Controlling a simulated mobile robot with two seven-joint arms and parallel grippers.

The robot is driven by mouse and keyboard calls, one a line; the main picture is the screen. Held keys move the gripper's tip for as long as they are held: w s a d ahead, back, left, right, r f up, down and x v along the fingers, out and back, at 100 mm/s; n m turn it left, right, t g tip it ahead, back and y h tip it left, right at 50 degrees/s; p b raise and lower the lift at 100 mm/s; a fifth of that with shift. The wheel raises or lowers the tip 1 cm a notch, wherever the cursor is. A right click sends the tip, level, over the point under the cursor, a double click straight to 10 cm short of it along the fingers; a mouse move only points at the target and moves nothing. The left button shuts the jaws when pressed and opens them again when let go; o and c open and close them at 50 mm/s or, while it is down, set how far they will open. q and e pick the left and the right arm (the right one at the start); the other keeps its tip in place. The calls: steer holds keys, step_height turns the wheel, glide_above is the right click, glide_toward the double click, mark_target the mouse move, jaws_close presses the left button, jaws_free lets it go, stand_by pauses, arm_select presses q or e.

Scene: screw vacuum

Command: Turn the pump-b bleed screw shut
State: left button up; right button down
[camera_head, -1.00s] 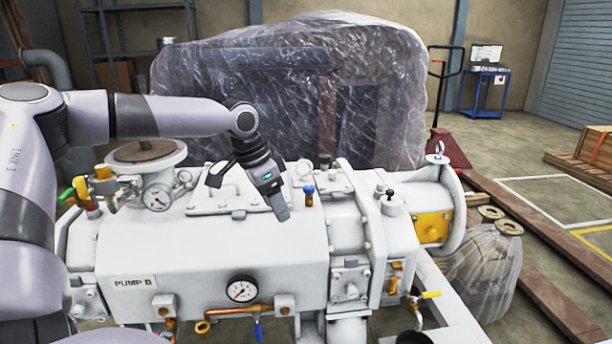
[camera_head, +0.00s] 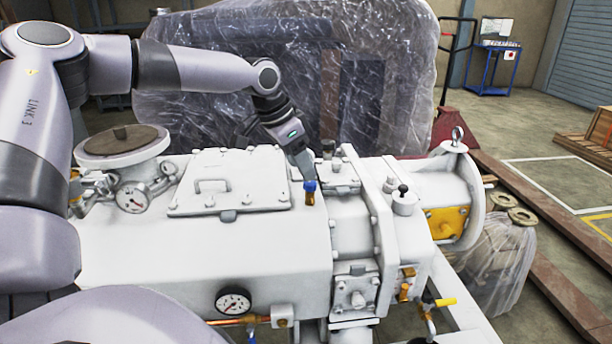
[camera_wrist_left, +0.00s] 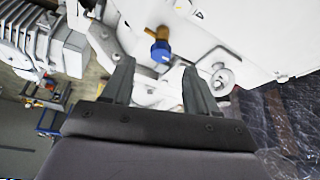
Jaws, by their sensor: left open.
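The bleed screw appears to be the small brass fitting with a blue cap (camera_head: 310,188) standing on top of the white pump (camera_head: 150,255). It also shows in the left wrist view (camera_wrist_left: 160,50), just beyond the fingertips. My left gripper (camera_head: 306,172) is above and against the blue cap in the head view, pointing down to the right. In the left wrist view its two fingers (camera_wrist_left: 154,72) are spread, with the blue cap ahead of the gap between them and nothing held. Whether a finger touches the cap cannot be told. My right gripper is not in view.
A raised cover plate with a handle (camera_head: 230,182) lies left of the screw. A bolted flange (camera_head: 365,210) and a black-knobbed cup (camera_head: 404,200) stand right of it. Plastic-wrapped goods (camera_head: 390,60) rise close behind the pump. A pressure gauge (camera_head: 233,300) is on the front.

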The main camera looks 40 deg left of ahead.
mark_target(306, 184)
arm_select(q)
steer(key=shift+x, duration=2.2)
steer(key=c, duration=1.1)
